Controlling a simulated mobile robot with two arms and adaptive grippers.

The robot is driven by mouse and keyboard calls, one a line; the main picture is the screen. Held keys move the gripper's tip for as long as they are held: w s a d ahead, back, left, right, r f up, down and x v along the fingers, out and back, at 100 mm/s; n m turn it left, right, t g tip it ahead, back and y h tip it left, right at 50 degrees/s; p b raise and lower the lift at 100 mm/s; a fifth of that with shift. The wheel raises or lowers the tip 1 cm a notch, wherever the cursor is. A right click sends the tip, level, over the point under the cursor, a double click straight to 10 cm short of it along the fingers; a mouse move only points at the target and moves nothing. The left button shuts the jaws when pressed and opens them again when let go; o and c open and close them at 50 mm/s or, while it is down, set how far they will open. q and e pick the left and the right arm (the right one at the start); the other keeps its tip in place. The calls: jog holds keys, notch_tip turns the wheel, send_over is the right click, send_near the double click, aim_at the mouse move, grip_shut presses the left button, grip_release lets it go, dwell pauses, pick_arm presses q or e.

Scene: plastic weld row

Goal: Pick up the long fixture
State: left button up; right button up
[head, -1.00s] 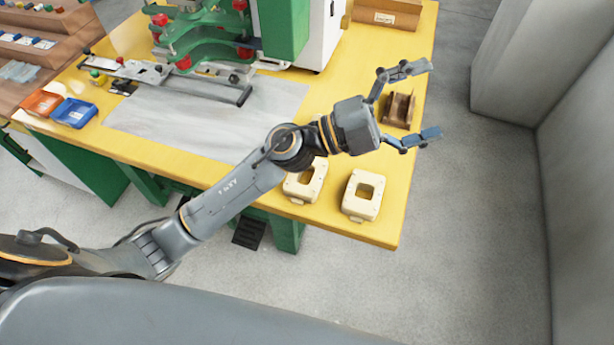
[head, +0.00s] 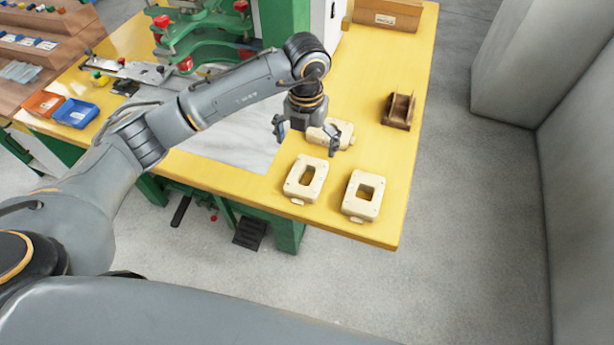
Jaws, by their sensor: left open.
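Three cream block-like fixtures lie on the yellow table's right part. One (head: 290,188) has a long narrow slot. One (head: 352,207) to its right has a squarer hole. A third (head: 346,133) lies behind them, partly hidden by my left gripper; its opening is not visible. I cannot tell for certain which is the long fixture; the slotted one has the longest visible opening. My left gripper (head: 307,135) is open and empty, pointing down, its fingers spread in front of the rear fixture. I cannot tell its height above it. My right gripper is not in view.
A brown wooden cradle (head: 398,122) and a brown box (head: 386,16) stand on the yellow table (head: 372,75) at right. The green machine (head: 287,25) stands behind my left arm. A blue bin (head: 73,114) and an orange bin (head: 43,103) sit at left.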

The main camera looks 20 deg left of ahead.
pick_arm(q)
notch_tip(320, 180, down, 6)
jog(key=shift+r, duration=0.2)
jog(key=f, duration=0.1)
jog(key=f+p, duration=0.1)
jog(key=f, duration=0.1)
jog(key=f+p, duration=0.1)
jog(key=shift+s+f, duration=0.25)
jog(key=shift+f, duration=0.55)
jog(key=c, duration=1.3)
jog(key=shift+r, duration=0.15)
